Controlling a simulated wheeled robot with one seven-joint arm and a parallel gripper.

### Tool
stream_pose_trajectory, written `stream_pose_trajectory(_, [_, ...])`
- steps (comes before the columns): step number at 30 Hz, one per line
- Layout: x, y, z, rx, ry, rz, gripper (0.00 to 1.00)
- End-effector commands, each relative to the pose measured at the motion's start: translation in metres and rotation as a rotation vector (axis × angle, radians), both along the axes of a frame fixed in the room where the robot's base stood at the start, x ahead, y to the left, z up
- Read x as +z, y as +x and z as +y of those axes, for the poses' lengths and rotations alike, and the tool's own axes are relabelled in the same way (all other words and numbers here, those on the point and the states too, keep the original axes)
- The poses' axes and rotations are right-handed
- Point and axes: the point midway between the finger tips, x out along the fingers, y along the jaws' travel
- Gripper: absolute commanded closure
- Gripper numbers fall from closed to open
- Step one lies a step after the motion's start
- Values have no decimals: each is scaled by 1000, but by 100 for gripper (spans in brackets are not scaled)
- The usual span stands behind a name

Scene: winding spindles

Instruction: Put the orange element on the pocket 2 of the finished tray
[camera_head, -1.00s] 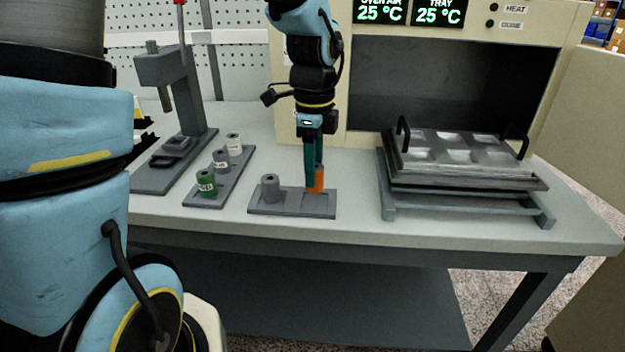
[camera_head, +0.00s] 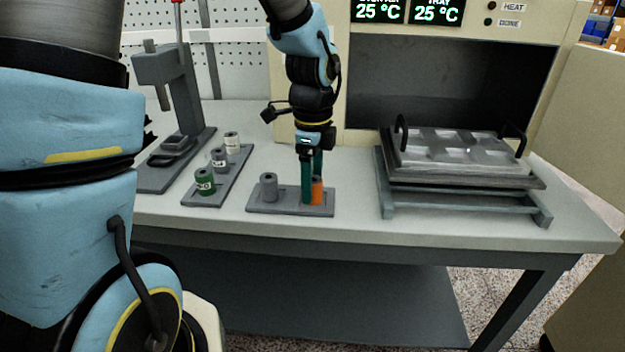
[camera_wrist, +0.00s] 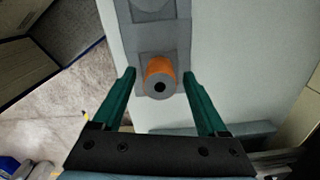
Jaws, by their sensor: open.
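The orange element (camera_head: 317,188) is a short upright cylinder at the right end of a small grey tray (camera_head: 292,209) in the head view. In the wrist view the orange element (camera_wrist: 160,68) shows its grey end with a dark centre hole. My gripper (camera_head: 312,182) points down at it. In the wrist view my gripper (camera_wrist: 160,77) is open, one green finger to each side of the element, with visible gaps. A grey cylinder (camera_head: 269,188) stands at the tray's left end. No label shows which tray is the finished tray.
A second grey tray (camera_head: 217,189) to the left holds a green spool (camera_head: 205,182), a grey one (camera_head: 219,158) and a whitish one (camera_head: 232,143). A metal multi-pocket tray with black handles (camera_head: 465,180) sits on a rack at right, before the oven.

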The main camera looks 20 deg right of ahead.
Motion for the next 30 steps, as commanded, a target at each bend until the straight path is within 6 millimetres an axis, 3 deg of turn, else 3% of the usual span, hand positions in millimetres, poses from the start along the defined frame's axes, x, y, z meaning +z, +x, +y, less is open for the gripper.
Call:
stream_pose_trajectory(8, [9, 1, 0, 0, -2, -3, 24])
stream_pose_trajectory(21, [94, 1, -1, 1, -4, -3, 24])
stream_pose_trajectory(30, [122, 0, 0, 1, -1, 0, 24])
